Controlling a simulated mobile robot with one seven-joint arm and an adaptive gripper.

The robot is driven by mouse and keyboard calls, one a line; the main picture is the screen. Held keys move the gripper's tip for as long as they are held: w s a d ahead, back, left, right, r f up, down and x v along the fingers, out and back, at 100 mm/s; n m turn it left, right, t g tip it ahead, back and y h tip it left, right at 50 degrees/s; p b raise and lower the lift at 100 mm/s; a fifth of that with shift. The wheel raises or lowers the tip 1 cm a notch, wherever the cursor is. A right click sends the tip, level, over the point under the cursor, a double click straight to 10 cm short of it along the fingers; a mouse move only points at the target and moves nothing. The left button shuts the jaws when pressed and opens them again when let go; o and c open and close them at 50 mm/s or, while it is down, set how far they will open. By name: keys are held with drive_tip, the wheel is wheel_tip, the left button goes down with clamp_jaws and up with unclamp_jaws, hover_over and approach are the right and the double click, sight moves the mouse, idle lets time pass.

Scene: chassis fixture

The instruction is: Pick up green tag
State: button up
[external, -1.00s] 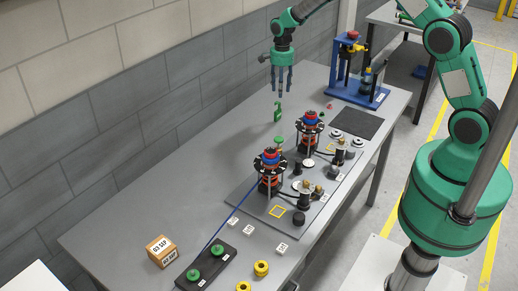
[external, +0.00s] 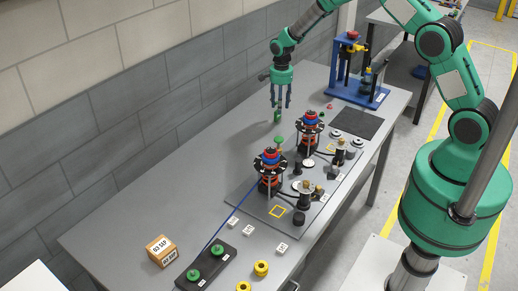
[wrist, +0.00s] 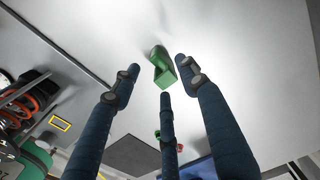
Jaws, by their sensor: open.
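The green tag (external: 277,115) stands on the grey table near its far left edge, beyond the two round assemblies. My gripper (external: 280,103) is open above it, with its blue fingers pointing down. In the wrist view the green tag (wrist: 162,68) lies between the spread tips of my gripper (wrist: 160,82), nearer the top of the picture. I see no finger touching it. In the external view the fingers partly hide the tag's upper part.
The chassis fixture (external: 252,201) with two round red-and-black assemblies stands close to the tag's right. A blue press stand (external: 345,91) is at the back, with a dark mat (external: 357,123) beside it. The tabletop to the left (external: 185,185) is clear.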

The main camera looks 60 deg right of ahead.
sight(279, 121)
drive_tip(key=shift+f, duration=0.1)
drive_tip(key=shift+w+a+f, duration=0.1)
drive_tip(key=shift+a+f, duration=0.05)
drive_tip(key=shift+f, duration=2.35)
drive_tip(key=shift+c, duration=0.5)
drive_tip(key=c, duration=0.9)
